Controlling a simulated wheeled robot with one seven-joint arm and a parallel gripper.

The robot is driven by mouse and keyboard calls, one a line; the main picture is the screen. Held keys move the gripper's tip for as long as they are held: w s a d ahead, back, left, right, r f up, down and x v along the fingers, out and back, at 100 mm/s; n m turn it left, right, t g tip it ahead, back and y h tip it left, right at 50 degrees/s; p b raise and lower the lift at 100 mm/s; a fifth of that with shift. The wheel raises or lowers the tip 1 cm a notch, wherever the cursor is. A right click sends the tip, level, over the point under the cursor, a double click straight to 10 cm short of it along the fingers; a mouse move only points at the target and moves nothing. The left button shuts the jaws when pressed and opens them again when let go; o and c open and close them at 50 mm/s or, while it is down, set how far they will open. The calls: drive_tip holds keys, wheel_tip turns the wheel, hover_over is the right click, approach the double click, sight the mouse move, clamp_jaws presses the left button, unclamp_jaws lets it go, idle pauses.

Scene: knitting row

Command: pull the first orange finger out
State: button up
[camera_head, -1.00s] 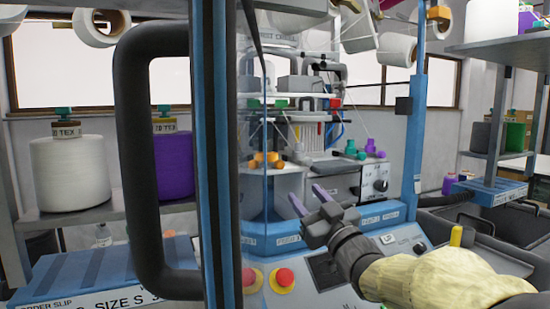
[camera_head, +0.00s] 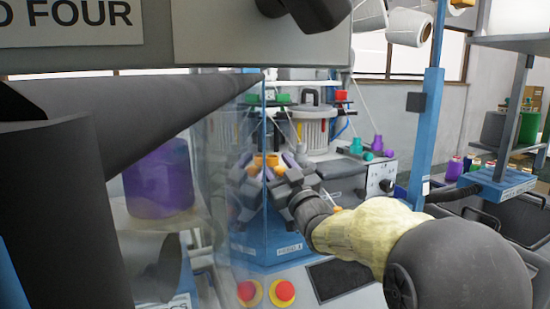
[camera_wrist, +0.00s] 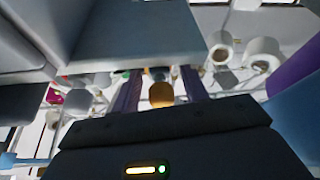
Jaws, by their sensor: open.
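An orange finger (camera_head: 272,161) sits at the front of the blue knitting machine head, at the edge of the clear panel. It also shows in the wrist view (camera_wrist: 161,94), between the two purple fingers of my gripper (camera_wrist: 160,82). In the head view my gripper (camera_head: 281,164) is at the orange piece, with its jaws open on either side of it. I cannot tell whether either jaw touches it. A second orange patch and gripper shape left of the panel edge look like a reflection.
The clear panel (camera_head: 240,215) stands close left of my gripper. A blue post (camera_head: 428,130) rises right of my arm. Red buttons (camera_head: 284,291) are on the front below.

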sight(282, 170)
drive_tip(key=shift+c, duration=0.4)
clamp_jaws()
drive_tip(key=shift+s+d+f+b, duration=0.1)
drive_tip(key=shift+s+d+b, duration=0.2)
drive_tip(key=shift+s+b, duration=0.4)
drive_tip(key=shift+s+d+b, duration=0.25)
drive_tip(key=shift+s+b, duration=0.2)
drive_tip(key=shift+s, duration=0.3)
drive_tip(key=shift+f, duration=0.1)
drive_tip(key=shift+o, duration=0.4)
unclamp_jaws()
drive_tip(key=shift+s+r, duration=0.15)
drive_tip(key=shift+r, duration=0.05)
drive_tip(key=shift+d+f, duration=0.1)
